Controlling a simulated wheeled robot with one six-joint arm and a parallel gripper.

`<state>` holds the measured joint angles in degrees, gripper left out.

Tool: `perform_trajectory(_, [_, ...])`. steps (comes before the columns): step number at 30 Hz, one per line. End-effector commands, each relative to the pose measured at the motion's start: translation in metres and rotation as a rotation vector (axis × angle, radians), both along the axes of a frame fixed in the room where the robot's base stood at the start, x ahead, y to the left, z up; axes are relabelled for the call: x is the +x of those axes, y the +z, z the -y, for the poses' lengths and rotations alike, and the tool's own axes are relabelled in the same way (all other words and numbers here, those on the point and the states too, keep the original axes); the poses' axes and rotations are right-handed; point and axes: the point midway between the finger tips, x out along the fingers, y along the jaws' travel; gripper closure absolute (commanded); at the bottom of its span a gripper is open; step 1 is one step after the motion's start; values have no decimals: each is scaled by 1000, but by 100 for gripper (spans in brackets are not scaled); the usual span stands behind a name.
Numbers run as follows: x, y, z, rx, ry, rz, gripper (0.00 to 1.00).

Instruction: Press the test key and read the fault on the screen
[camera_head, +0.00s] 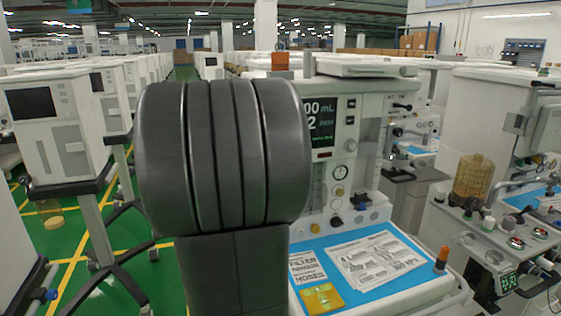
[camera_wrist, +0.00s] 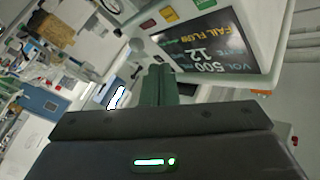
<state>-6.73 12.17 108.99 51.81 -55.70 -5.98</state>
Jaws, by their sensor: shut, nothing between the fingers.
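The anaesthesia machine's dark screen (camera_head: 320,122) is on the white front panel, partly hidden by my arm in the head view. There I read "00 mL" and "2 /min", with a small green line below. In the wrist view the screen (camera_wrist: 208,54) appears tilted and reads "FAIL FLOW" in yellow, "RATE 12" and "VOL 500". I cannot tell which is the test key. My gripper (camera_wrist: 157,72) is shut and empty, apart from the keys in that picture. My arm hides it in the head view.
Another cart with an amber canister (camera_head: 473,177) stands at right. A white monitor cart (camera_head: 62,135) stands left, beside green floor.

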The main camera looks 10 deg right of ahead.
Motion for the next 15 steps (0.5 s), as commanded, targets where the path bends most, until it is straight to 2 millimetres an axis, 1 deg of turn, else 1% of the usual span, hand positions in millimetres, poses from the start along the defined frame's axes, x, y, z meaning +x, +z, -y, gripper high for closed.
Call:
perform_trajectory(5, [1,0,0,0,1,-1,100])
perform_trajectory(8, [6,0,-1,1,1,-1,100])
perform_trajectory(11, [15,1,-3,1,1,-1,100])
perform_trajectory(15, [35,1,-7,1,2,-2,100])
